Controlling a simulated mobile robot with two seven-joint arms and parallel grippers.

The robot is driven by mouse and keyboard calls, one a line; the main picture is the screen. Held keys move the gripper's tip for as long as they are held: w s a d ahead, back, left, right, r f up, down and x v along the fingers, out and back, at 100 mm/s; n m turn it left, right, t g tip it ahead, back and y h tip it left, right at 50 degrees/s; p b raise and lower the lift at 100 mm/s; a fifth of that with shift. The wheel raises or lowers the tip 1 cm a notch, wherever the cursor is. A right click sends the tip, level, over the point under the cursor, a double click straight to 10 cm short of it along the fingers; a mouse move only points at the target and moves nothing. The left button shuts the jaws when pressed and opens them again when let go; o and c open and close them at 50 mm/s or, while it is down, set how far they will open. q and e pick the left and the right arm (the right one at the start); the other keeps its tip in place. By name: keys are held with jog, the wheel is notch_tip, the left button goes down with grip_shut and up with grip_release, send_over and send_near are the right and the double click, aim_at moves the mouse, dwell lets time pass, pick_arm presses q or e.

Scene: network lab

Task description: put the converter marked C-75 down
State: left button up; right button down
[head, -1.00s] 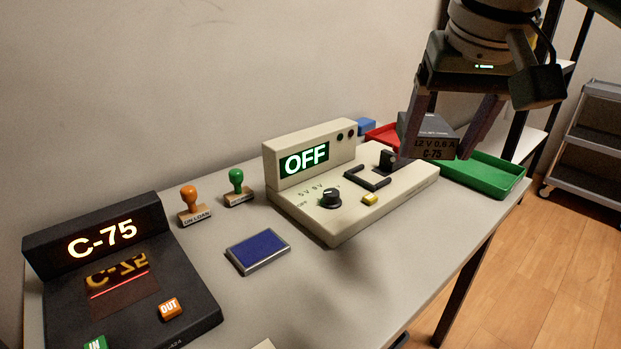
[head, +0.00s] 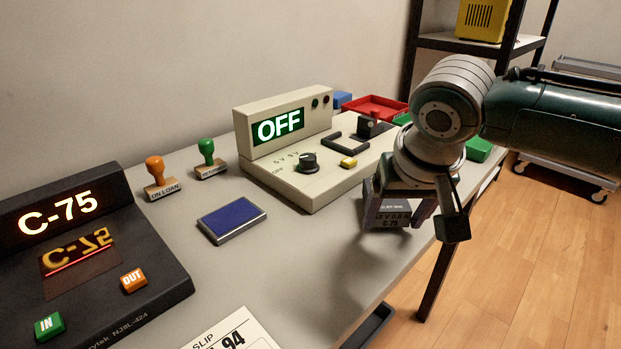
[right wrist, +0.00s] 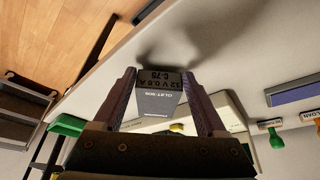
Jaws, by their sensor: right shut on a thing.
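The converter marked C-75 (head: 391,214) is a dark grey block with a label reading 12 V 0,6 A. My right gripper (head: 398,212) is shut on it, near the table's front edge and in front of the tester. In the right wrist view the converter (right wrist: 158,95) sits between the two fingers of the gripper (right wrist: 160,95). A shadow falls on the table beside it; I cannot tell whether it touches the table. My left gripper is not in view.
The beige tester (head: 320,176) shows OFF. A black scanner (head: 165,268) showing C-75 stands left. A blue ink pad (head: 232,222), two stamps (head: 155,172) and a paper slip (head: 236,332) lie between. A red tray (head: 378,106) and a green tray (head: 479,149) are at the back. Bare table lies front centre.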

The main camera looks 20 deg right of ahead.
jog(key=shift+f, duration=0.35)
jog(key=shift+f, duration=0.15)
grip_release()
